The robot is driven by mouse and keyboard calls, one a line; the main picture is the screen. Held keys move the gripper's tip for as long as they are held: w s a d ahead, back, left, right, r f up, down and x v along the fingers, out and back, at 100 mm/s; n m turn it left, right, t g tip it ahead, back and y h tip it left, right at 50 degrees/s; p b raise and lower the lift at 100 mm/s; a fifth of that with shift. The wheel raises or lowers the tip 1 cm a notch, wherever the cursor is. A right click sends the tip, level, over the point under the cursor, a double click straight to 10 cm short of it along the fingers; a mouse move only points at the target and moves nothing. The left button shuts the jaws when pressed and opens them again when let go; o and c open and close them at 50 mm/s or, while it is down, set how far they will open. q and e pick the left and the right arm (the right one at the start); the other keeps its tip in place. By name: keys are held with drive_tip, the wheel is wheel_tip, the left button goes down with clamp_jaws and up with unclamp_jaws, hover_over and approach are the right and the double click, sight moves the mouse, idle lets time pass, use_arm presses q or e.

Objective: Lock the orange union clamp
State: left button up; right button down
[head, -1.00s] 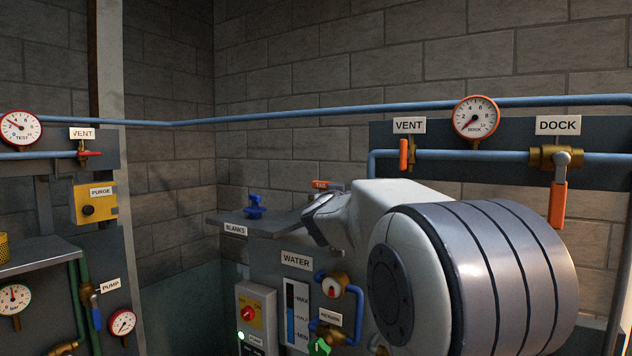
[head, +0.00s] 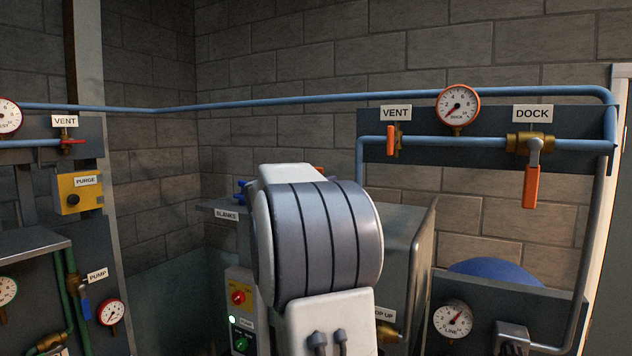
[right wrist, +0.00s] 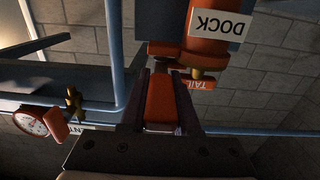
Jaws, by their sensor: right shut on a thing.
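In the right wrist view my right gripper (right wrist: 160,103) is shut on an orange lever-like piece (right wrist: 160,97), which appears to be part of the orange union clamp. Beyond the jaws is an orange body with an upside-down TAIL tag (right wrist: 203,84). An upside-down DOCK tag (right wrist: 219,25) is on a larger orange part above it. Whether the clamp is closed cannot be told. In the head view my right arm covers the clamp and the jaws. My left gripper is not in view.
In the head view a blue pipe (head: 400,97) runs along the wall above a DOCK valve with an orange handle (head: 531,187) and a VENT valve handle (head: 391,139). A LINE gauge (head: 453,320) is at lower right. A panel with a PURGE box (head: 79,193) stands left.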

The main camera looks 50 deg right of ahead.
drive_tip(key=shift+r, duration=0.15)
drive_tip(key=c, duration=0.6)
unclamp_jaws()
drive_tip(key=shift+c, duration=0.2)
drive_tip(key=shift+a, duration=0.2)
drive_tip(key=s+a+b, duration=0.2)
drive_tip(key=a+b, duration=0.2)
drive_tip(key=a, duration=0.6)
